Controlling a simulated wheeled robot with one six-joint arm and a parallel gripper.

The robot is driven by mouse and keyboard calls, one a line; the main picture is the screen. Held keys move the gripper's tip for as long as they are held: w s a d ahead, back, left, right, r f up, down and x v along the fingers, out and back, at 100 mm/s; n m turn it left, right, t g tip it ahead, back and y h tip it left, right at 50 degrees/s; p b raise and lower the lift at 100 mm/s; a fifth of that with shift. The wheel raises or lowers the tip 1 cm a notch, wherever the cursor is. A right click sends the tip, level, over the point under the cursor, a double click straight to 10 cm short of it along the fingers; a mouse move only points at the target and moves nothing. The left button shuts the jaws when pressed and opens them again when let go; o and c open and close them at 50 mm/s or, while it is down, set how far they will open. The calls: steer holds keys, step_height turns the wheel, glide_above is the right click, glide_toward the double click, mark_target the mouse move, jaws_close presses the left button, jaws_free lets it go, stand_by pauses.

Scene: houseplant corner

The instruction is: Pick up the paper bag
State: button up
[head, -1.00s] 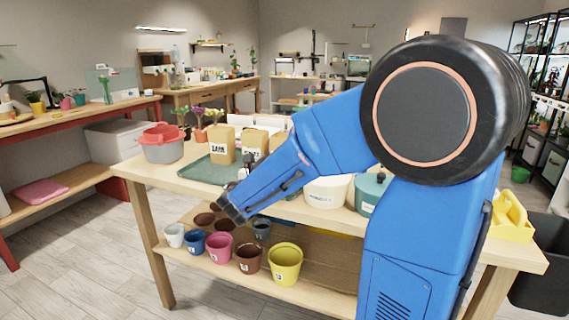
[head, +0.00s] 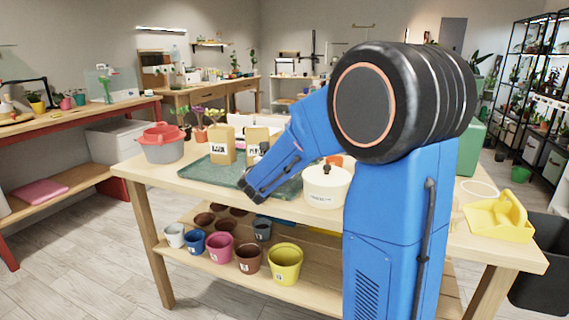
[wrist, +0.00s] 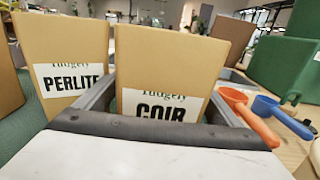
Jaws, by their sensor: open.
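Several tan paper bags stand upright on the green tray (head: 190,172) on the table. In the head view one labelled bag (head: 222,145) is at the left, and the perlite bag (head: 257,137) is to its right. In the wrist view the perlite bag (wrist: 62,50) is at the left and the coir bag (wrist: 165,65) is straight ahead. My gripper (wrist: 162,92) is open and empty, pointing at the coir bag. Its fingers show either side of that bag's lower front; I cannot tell whether they reach past its face. My arm hides part of the tray in the head view.
An orange scoop (wrist: 250,116) and a blue scoop (wrist: 280,114) lie right of the coir bag. A white lidded pot (head: 326,187) stands right of my forearm. A red-lidded grey container (head: 163,146) is at the left. Several coloured pots (head: 285,263) fill the lower shelf.

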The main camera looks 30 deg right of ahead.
steer(key=c, duration=1.2)
steer(key=shift+o, duration=0.2)
step_height(320, 180, up, 19)
stand_by(0.5)
stand_by(0.5)
